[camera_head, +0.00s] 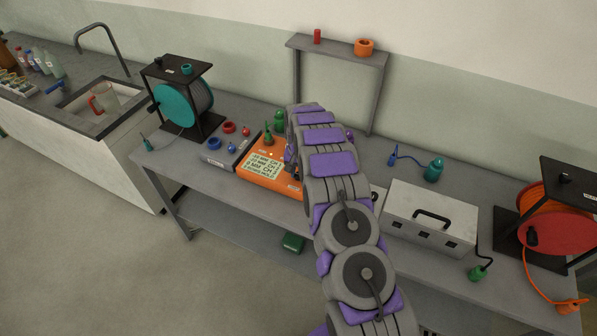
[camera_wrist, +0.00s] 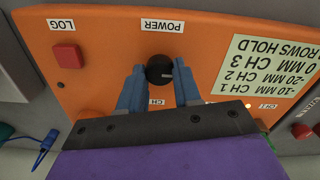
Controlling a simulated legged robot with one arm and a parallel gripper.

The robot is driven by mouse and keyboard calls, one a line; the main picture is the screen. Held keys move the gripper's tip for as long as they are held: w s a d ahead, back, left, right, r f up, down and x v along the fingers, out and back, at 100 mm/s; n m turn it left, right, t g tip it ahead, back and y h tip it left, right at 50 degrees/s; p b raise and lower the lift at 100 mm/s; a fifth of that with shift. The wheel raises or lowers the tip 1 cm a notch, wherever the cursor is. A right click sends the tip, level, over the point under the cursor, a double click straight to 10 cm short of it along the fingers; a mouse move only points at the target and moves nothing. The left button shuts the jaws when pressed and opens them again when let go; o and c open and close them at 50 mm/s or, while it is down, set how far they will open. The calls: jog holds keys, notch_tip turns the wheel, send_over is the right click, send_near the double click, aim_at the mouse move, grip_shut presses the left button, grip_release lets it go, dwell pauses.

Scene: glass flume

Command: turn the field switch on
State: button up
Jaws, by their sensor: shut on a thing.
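An orange instrument box (camera_head: 252,178) sits on the bench left of my arm; in the wrist view it shows as an orange panel (camera_wrist: 100,50). A round black knob (camera_wrist: 159,67) sits under the label "POWER", with a short pale mark towards its right side. My gripper (camera_wrist: 159,84) has its two blue fingers on either side of this knob and is shut on it. In the head view my arm hides the knob and fingertips. I see no label reading "field".
The panel has a red button (camera_wrist: 67,56) at "LOG" and a text plate (camera_wrist: 268,66). A grey unit (camera_head: 219,158) stands left of the box, a white case (camera_head: 428,212) right of my arm. Cable reels (camera_head: 183,103) (camera_head: 562,230) stand at both sides.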

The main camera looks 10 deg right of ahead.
aim_at(298, 174)
dwell(0.3)
jog(key=o, duration=1.1)
jog(key=shift+a, duration=0.1)
jog(key=shift+c, duration=0.2)
notch_tip(298, 174, up, 17)
jog(key=shift+r+p, duration=0.15)
jog(key=shift+p, duration=0.3)
